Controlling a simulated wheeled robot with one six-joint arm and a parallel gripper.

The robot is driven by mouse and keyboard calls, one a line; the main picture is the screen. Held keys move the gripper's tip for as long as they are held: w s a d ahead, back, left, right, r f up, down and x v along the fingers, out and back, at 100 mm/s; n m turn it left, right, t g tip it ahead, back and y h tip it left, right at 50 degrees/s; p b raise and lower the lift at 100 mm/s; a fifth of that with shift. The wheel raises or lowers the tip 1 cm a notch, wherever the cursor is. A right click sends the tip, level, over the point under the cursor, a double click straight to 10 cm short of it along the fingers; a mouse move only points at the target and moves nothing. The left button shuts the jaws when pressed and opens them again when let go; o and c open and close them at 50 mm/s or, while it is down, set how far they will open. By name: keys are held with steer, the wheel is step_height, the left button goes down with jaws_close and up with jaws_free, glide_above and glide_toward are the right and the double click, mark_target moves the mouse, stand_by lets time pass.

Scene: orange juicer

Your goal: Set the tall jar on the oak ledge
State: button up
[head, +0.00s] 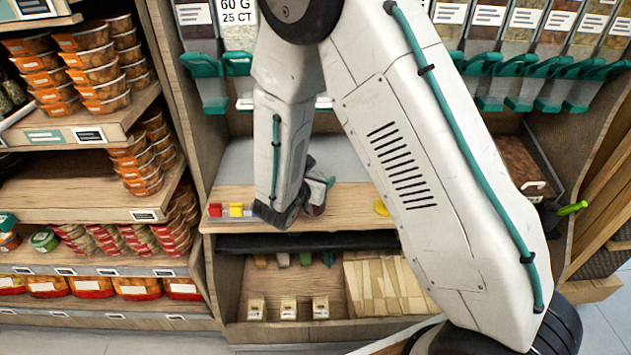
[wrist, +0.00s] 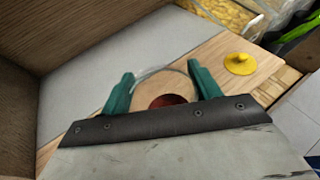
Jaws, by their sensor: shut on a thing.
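My gripper (wrist: 160,78) is shut on a clear round jar (wrist: 166,92), with a green finger on each side of it. I look down past its rim and see something reddish-brown low in it. In the head view my gripper (head: 319,186) is over the oak ledge (head: 350,203), and my arm hides most of the jar. The oak ledge also shows in the wrist view (wrist: 207,62), with the jar in front of it. I cannot tell whether the jar touches the ledge.
A yellow knobbed lid (wrist: 240,63) lies on the ledge to the right of the jar. A red block (head: 215,210) and a yellow block (head: 236,210) are at the ledge's left end. A grey surface (wrist: 100,75) lies behind the ledge. Teal-spouted dispensers (head: 530,85) hang above.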

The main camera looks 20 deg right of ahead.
mark_target(311, 173)
steer(key=w, duration=0.3)
steer(key=shift+w+d+f, duration=0.15)
steer(key=shift+w+d, duration=0.15)
steer(key=shift+f, duration=1.75)
steer(key=shift+f, duration=0.1)
steer(key=o, duration=1.6)
steer(key=shift+o, duration=0.2)
